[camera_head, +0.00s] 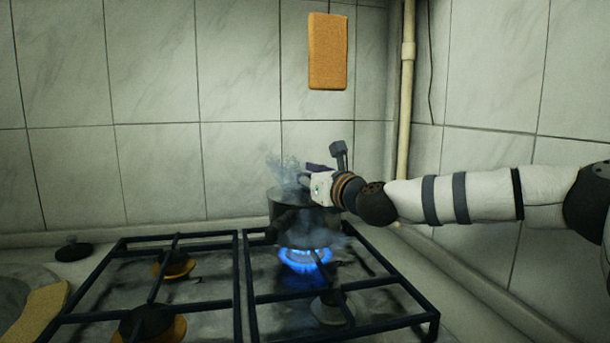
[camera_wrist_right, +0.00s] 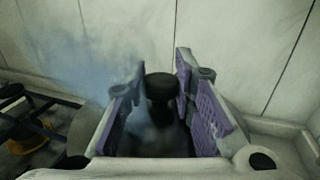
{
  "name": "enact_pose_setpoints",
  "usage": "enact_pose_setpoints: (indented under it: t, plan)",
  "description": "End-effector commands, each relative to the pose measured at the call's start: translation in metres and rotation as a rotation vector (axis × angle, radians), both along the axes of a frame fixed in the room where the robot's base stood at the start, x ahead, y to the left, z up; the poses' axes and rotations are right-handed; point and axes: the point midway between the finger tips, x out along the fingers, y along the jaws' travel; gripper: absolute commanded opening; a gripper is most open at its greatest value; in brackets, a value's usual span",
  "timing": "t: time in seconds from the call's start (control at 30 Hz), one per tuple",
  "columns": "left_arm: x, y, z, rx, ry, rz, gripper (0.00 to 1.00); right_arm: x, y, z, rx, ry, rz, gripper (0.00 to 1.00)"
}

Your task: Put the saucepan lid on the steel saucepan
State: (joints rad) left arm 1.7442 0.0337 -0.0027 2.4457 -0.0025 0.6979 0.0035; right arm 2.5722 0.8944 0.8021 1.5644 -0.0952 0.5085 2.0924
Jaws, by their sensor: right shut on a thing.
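The saucepan (camera_head: 287,213) looks dark and stands on the back right burner over a blue flame, with steam rising around it. My right gripper (camera_head: 318,180) is over its top, reaching in from the right. In the right wrist view, the purple finger pads (camera_wrist_right: 165,110) stand on both sides of a dark knob (camera_wrist_right: 160,88), and the gripper is shut on it. The grey round edge beyond the fingers looks like the saucepan lid (camera_wrist_right: 84,124). Steam and the gripper hide whether the lid touches the rim. My left gripper is not in view.
Black grates (camera_head: 240,285) cover the stove. A dark lid-like piece with a knob (camera_head: 72,249) lies on the counter at the left. A tan board or sponge (camera_head: 37,318) is at the front left. A pale pipe (camera_head: 406,90) runs up the wall behind my arm.

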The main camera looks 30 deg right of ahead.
Motion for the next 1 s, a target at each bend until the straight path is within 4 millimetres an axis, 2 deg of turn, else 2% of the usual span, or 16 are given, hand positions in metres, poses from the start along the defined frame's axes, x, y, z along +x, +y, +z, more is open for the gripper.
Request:
enact_pose_setpoints:
  t: [0.17, 0.2, 0.27, 0.6, 0.67, 0.9, 1.0]
  plan:
    - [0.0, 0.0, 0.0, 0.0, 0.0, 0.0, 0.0, 0.0, 0.001, -0.006, -0.002, 0.011, 0.003, 0.0]
    - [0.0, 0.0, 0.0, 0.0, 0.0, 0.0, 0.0, 0.0, 0.001, -0.006, -0.002, 0.011, 0.003, 0.33]
    - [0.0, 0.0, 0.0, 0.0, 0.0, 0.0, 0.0, 0.0, 0.001, -0.006, -0.002, 0.011, 0.003, 0.46]
    - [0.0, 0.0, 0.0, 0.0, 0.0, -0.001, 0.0, 0.0, 0.0, -0.001, 0.0, 0.008, 0.002, 0.47]
    - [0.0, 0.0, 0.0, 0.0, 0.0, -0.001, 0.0, 0.0, 0.0, 0.009, -0.001, 0.006, 0.002, 0.47]
    - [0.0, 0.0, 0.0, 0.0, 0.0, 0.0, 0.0, 0.0, 0.001, 0.069, -0.002, 0.004, 0.003, 0.47]
    - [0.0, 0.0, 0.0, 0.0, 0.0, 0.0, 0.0, 0.0, 0.001, 0.085, -0.002, 0.007, 0.003, 0.47]
